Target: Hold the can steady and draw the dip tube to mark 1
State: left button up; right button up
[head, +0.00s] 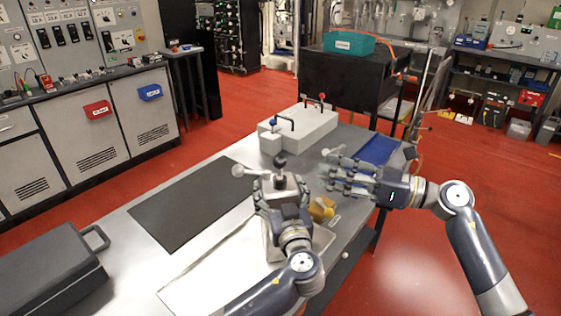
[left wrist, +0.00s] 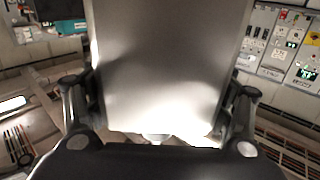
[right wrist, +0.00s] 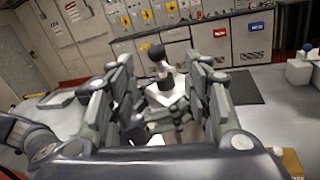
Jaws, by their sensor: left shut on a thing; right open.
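The grey metal can (head: 280,184) stands upright near the front of the steel table. A dark round knob (head: 280,160) on a short stem rises from its top, and a pale ball-ended arm sticks out to the left. My left gripper (head: 282,200) is shut around the can's sides; the can (left wrist: 158,65) fills the left wrist view between the fingers. My right gripper (head: 340,176) is open and empty, to the right of the can. In the right wrist view the knob (right wrist: 156,52) shows beyond and between the fingers. I cannot make out the dip tube's marks.
A white block with red and blue handles (head: 310,128) stands behind the can. A dark mat (head: 190,207) lies to the left, a grey case (head: 45,282) at the near left. A yellow-brown block (head: 322,209) sits right of the can. A blue mat (head: 378,151) lies behind my right gripper.

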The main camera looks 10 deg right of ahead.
aim_at(280, 163)
jog(key=shift+g, duration=0.4)
jog(key=x, duration=1.2)
jog(key=shift+s+a, duration=0.15)
jog(key=shift+s, duration=0.1)
